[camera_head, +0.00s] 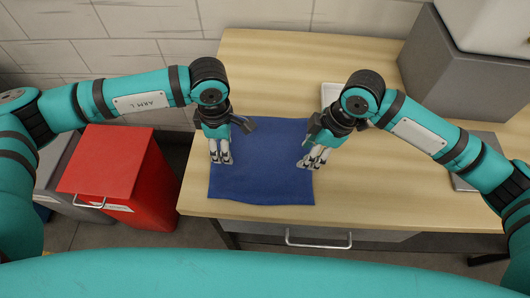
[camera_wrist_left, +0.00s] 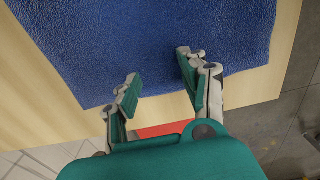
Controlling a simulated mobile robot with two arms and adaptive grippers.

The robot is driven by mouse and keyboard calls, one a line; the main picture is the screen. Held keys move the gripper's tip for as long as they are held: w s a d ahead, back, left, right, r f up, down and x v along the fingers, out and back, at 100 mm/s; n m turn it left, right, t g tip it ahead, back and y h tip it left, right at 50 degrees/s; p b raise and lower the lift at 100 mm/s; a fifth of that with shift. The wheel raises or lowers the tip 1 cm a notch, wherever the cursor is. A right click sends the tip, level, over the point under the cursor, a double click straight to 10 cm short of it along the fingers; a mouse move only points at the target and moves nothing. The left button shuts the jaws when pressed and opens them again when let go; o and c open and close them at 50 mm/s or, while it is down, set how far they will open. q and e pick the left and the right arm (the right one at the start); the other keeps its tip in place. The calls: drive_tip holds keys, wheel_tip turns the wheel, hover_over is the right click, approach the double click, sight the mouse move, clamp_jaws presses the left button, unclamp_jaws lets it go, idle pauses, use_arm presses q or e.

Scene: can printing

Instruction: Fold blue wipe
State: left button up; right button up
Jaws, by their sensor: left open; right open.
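The blue wipe (camera_head: 262,168) lies spread out flat on the wooden table, its near edge close to the table's front edge. It also fills the upper part of the left wrist view (camera_wrist_left: 150,45). My left gripper (camera_head: 222,162) is over the wipe's left edge, open and empty, and its spread fingers show in the left wrist view (camera_wrist_left: 158,78) near the wipe's edge. My right gripper (camera_head: 311,167) is over the wipe's right edge, open with nothing seen between its fingers. Whether any fingertip touches the cloth, I cannot tell.
The wooden table (camera_head: 400,205) has clear room right of the wipe. A white tray (camera_head: 331,93) lies behind my right arm, and a grey machine (camera_head: 455,80) stands at the back right. A red bin (camera_head: 115,175) stands on the floor left of the table.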

use_arm(q)
drive_tip(key=shift+f, duration=0.15)
use_arm(e)
drive_tip(key=shift+f, duration=0.1)
use_arm(q)
drive_tip(key=shift+s+f, duration=0.1)
clamp_jaws()
use_arm(e)
drive_tip(key=shift+s+f, duration=0.1)
clamp_jaws()
idle(0.3)
